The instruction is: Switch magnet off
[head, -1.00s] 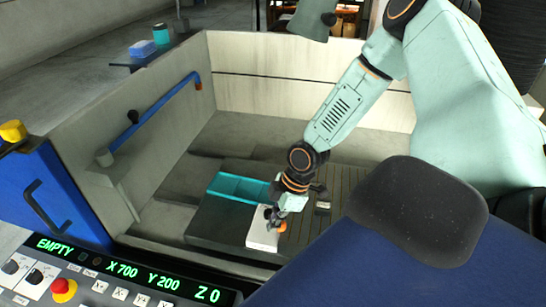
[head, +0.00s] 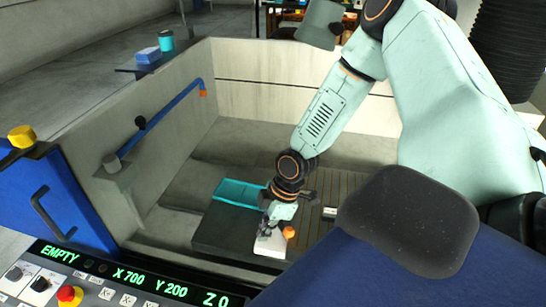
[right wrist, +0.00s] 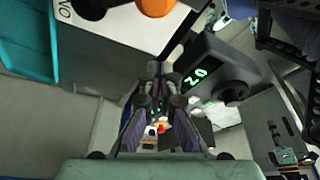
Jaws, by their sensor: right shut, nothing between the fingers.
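A white block (head: 270,246) with an orange knob (head: 289,232) sits at the front edge of a dark grey slab on the machine bed. The knob (right wrist: 155,6) also shows at the top of the right wrist view, over the white face (right wrist: 120,28), with cut-off black lettering. A dark round part (right wrist: 92,8) sits beside it. My left gripper is out of view.
A teal tray (head: 240,193) lies behind the block. Pale tank walls (head: 300,97) surround the bed, with a blue pipe (head: 160,118) at left. The control panel (head: 135,280) reads EMPTY, X700, Y200, Z0 and has a red button (head: 69,295).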

